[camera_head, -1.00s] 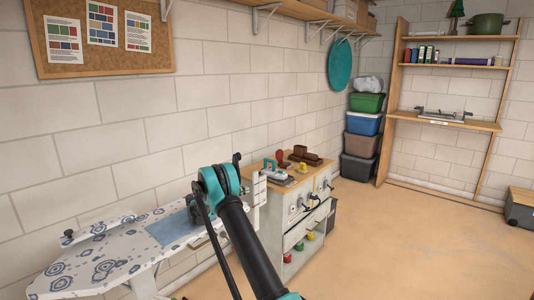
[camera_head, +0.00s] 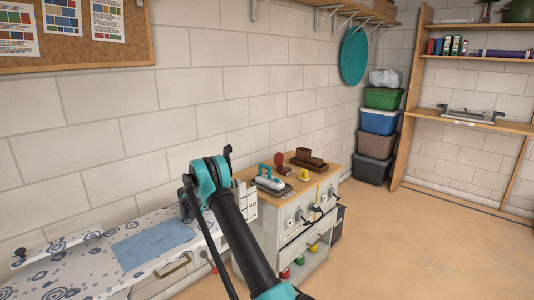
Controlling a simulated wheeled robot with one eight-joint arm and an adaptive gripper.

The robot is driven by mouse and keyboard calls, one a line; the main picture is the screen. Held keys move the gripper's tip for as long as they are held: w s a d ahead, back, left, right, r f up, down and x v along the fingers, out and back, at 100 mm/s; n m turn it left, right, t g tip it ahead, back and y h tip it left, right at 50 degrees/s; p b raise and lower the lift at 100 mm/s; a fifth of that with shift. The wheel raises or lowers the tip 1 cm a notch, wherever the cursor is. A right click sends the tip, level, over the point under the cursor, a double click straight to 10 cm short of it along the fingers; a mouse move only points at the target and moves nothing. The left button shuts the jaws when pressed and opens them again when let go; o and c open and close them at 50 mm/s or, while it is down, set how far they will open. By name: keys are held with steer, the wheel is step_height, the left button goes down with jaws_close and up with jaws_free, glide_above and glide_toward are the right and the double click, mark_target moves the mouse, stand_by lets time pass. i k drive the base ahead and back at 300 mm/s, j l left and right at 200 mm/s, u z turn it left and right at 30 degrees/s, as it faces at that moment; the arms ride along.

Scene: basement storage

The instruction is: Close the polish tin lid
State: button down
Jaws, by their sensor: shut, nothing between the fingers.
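I cannot make out the polish tin or its lid for certain. Small items stand on the cabinet top (camera_head: 322,180): a white and teal item with a handle (camera_head: 268,178), a red item (camera_head: 281,156), a brown block-like item (camera_head: 305,160) and a small yellow item (camera_head: 304,175). They are too small to tell whether one is the tin. My black and teal arm rises from the bottom middle and bends at a teal joint, in front of the cabinet's left side. My gripper does not show clearly; the arm hides what lies behind it.
An ironing board (camera_head: 90,270) with a patterned cover and a blue cloth (camera_head: 152,243) is at lower left. Stacked bins (camera_head: 378,122) stand in the far corner beside a wooden shelf unit (camera_head: 412,80). The floor (camera_head: 420,240) at right is clear.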

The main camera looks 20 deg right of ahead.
mark_target(279, 158)
steer(key=i+l, duration=0.15)
steer(key=l, duration=0.15)
steer(key=i+l+u, duration=0.1)
steer(key=l, duration=0.2)
steer(key=i+l, duration=0.15)
steer(key=l, duration=0.15)
steer(key=i+l, duration=0.35)
steer(key=i, duration=0.1)
